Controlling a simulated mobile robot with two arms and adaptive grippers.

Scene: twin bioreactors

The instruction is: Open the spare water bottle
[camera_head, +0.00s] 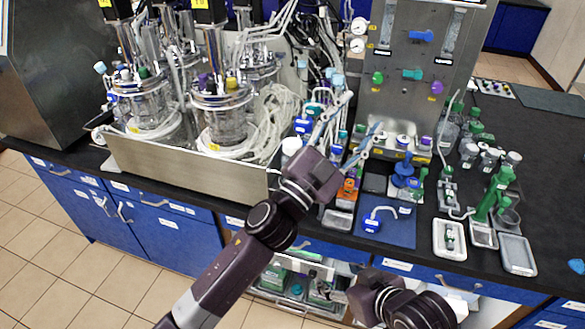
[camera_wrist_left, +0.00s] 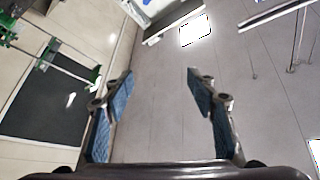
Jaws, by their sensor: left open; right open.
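My left gripper (camera_head: 361,112) is open and empty in the head view, its fingers spread in front of the steel panel. In the left wrist view (camera_wrist_left: 160,82) its two blue-padded fingers stand apart with only grey surface between them. My right gripper (camera_head: 368,292) is low at the bottom, in front of the bench; its fingers are not clear. I cannot tell which bottle is the spare water bottle. Small capped bottles (camera_head: 489,160) and green-capped bottles (camera_head: 475,131) stand upright at the right of the bench. A white-capped bottle (camera_head: 291,146) stands near the steel tray, partly behind my left arm.
Glass bioreactors (camera_head: 222,120) stand in a steel tray (camera_head: 190,172) at the left. A steel panel (camera_head: 408,85) rises at the back. A blue mat (camera_head: 393,229), white trays (camera_head: 449,239) and a green stand (camera_head: 494,192) crowd the front right. Blue drawers (camera_head: 165,205) are below.

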